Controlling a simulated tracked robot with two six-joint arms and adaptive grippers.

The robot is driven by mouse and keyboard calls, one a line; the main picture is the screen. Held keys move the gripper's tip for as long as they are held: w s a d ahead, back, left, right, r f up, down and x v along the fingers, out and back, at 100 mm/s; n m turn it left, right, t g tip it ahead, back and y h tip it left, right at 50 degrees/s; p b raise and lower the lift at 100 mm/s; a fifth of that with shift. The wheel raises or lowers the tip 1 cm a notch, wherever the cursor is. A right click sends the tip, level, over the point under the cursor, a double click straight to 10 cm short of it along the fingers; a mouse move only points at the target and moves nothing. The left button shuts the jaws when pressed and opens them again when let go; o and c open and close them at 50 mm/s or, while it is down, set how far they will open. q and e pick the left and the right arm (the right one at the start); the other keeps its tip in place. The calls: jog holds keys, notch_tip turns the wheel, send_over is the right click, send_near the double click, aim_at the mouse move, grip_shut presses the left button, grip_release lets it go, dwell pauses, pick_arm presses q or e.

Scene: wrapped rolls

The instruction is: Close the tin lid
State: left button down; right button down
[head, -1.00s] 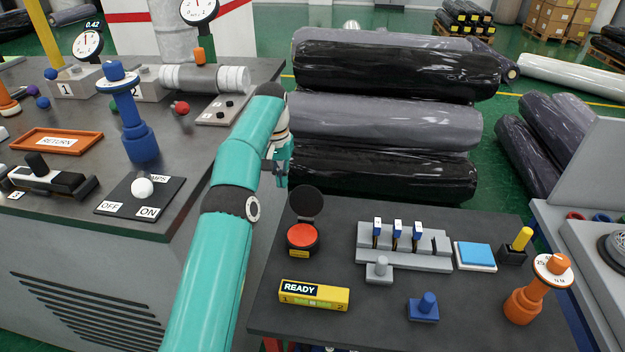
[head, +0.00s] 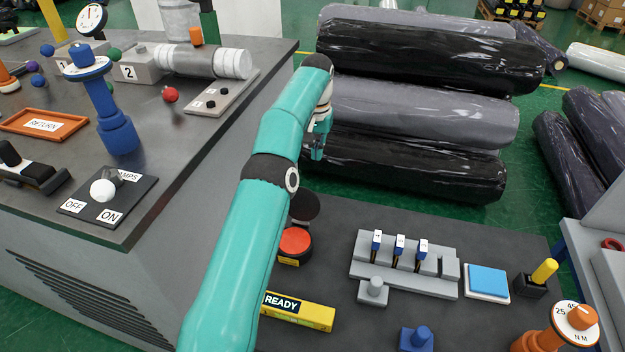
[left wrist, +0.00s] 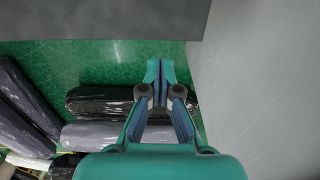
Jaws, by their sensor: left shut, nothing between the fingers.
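The tin (head: 295,244) is a small round black tin with a red inside and a yellow label, on the dark table. Its round black lid (head: 304,208) stands open, raised at the back of the tin. My left arm crosses in front of the tin's left edge in the head view. My left gripper (head: 318,150) is shut and empty, beyond the lid and in front of the wrapped rolls, touching nothing that I can see. In the left wrist view the closed fingertips (left wrist: 160,66) point over the green floor. The tin is not visible there. My right gripper is not in view.
A yellow READY block (head: 298,311) lies in front of the tin. A grey rack (head: 405,265) with blue-tagged pieces stands to the right. Stacked wrapped rolls (head: 420,110) lie behind the table. A grey cabinet with a dark worktop (head: 190,160) stands at the left.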

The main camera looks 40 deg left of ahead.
pick_arm(q)
notch_tip(320, 180, down, 9)
jog(key=shift+s+d+r+p, duration=0.15)
jog(key=shift+s+r, duration=0.15)
jog(key=shift+s, duration=0.4)
jog(key=shift+s+d+r+p, duration=0.2)
jog(key=shift+s+r, duration=0.1)
jog(key=shift+s, duration=0.45)
jog(key=shift+s+d+r+p, duration=0.15)
jog(key=shift+s+r, duration=0.15)
jog(key=shift+s, duration=0.4)
